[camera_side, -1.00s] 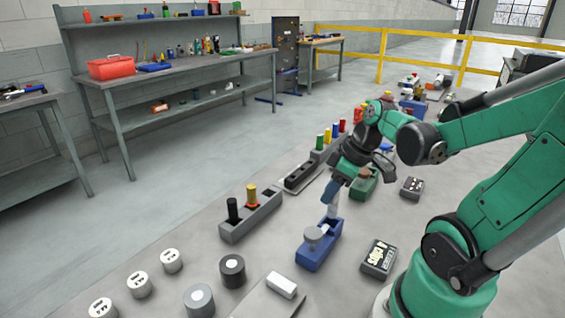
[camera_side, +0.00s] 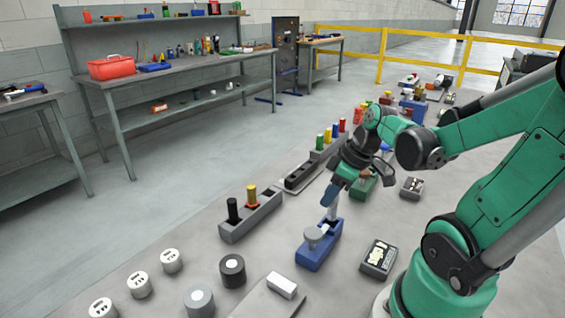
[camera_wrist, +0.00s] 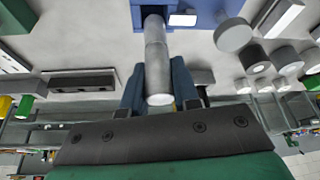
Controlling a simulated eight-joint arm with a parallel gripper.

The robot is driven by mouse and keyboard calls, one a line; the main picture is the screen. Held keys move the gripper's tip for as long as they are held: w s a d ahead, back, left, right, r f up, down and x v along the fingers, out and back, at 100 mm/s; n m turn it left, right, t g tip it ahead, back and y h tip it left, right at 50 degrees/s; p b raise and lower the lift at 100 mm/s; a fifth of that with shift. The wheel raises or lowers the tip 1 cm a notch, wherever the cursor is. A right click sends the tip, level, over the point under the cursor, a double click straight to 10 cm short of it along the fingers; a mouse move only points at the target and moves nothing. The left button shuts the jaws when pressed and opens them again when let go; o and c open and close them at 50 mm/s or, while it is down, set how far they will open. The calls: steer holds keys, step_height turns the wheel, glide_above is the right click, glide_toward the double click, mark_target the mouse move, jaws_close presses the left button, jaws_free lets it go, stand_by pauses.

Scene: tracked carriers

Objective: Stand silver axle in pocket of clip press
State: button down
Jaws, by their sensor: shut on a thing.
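My gripper (camera_side: 331,199) is shut on the silver axle (camera_side: 333,212), which stands roughly upright under the blue fingers. In the wrist view the axle (camera_wrist: 156,55) lies between the two fingers (camera_wrist: 157,88). Its lower end is at the blue block with a pocket, which I take as the clip press (camera_side: 318,256); the block also shows in the wrist view (camera_wrist: 144,14). How deep the axle's end sits in the pocket cannot be told.
A grey rack (camera_side: 240,230) with black and yellow pegs stands left of the press. A dark labelled box (camera_side: 379,258) is right. Black (camera_side: 232,270) and grey (camera_side: 199,301) cylinders and a white block (camera_side: 282,284) lie in front. A green block (camera_side: 364,188) is behind.

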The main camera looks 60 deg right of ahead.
mark_target(328, 217)
steer(key=shift+f, duration=1.55)
stand_by(1.6)
steer(key=shift+c, duration=0.5)
jaws_free()
stand_by(0.4)
steer(key=shift+r, duration=3.55)
steer(key=shift+a, duration=0.1)
